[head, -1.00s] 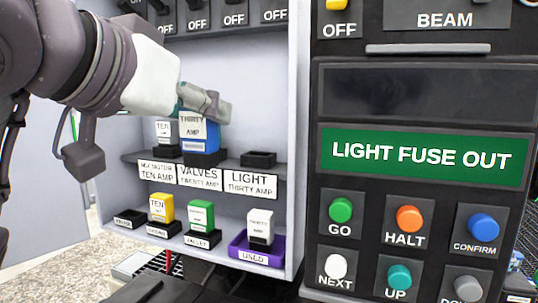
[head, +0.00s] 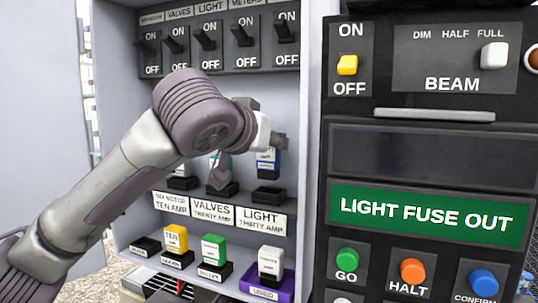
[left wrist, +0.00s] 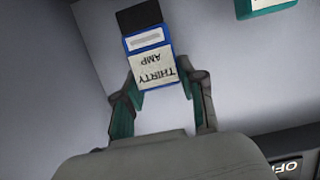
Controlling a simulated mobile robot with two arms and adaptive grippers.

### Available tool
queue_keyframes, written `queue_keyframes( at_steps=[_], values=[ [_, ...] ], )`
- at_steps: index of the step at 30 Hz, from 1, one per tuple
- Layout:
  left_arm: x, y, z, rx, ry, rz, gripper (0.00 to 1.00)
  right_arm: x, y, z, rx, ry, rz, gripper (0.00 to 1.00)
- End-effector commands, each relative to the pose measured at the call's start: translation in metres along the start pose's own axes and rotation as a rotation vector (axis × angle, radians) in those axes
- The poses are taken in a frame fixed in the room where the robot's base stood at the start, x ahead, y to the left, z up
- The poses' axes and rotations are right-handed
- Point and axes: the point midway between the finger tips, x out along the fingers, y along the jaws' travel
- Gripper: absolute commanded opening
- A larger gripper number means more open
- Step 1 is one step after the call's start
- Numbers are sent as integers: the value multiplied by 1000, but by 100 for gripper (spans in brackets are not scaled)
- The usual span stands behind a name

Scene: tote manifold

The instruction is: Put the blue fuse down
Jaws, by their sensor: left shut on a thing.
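The blue fuse (head: 267,163), with a white "THIRTY AMP" label, is held upright just above the black LIGHT thirty amp socket (head: 268,193) on the shelf; a small gap seems to show between them. My left gripper (head: 272,141) is shut on the fuse's upper part. In the left wrist view the fuse (left wrist: 145,45) sits between the fingertips (left wrist: 158,87), its black end pointing away. I cannot tell there whether that end touches the socket. My right gripper is not in view.
A fuse in the VALVES socket (head: 220,190) is partly hidden by my arm. Below stand a yellow fuse (head: 176,239), a green fuse (head: 213,248) and a white-labelled fuse (head: 269,261) in the purple tray (head: 287,285). The panel screen (head: 425,215) reads LIGHT FUSE OUT.

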Motion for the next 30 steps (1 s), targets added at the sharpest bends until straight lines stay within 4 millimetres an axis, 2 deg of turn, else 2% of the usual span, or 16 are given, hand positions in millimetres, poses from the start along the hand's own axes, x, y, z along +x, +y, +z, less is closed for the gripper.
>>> queue_keyframes(
  at_steps=[1,6,9,17,18,21,30],
  values=[
    [6,0,-4,-1,-4,-2,0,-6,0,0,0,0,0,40],
    [14,-1,24,2,-3,-2,0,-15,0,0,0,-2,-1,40],
    [17,0,33,1,-5,-2,0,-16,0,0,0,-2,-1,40],
    [17,0,35,0,-3,-1,0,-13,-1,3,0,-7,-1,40],
    [17,0,34,0,-2,-1,46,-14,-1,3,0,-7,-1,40],
    [17,0,33,0,-2,-1,63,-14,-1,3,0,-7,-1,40],
    [16,0,32,0,0,-1,65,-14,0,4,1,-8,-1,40]
  ],
)
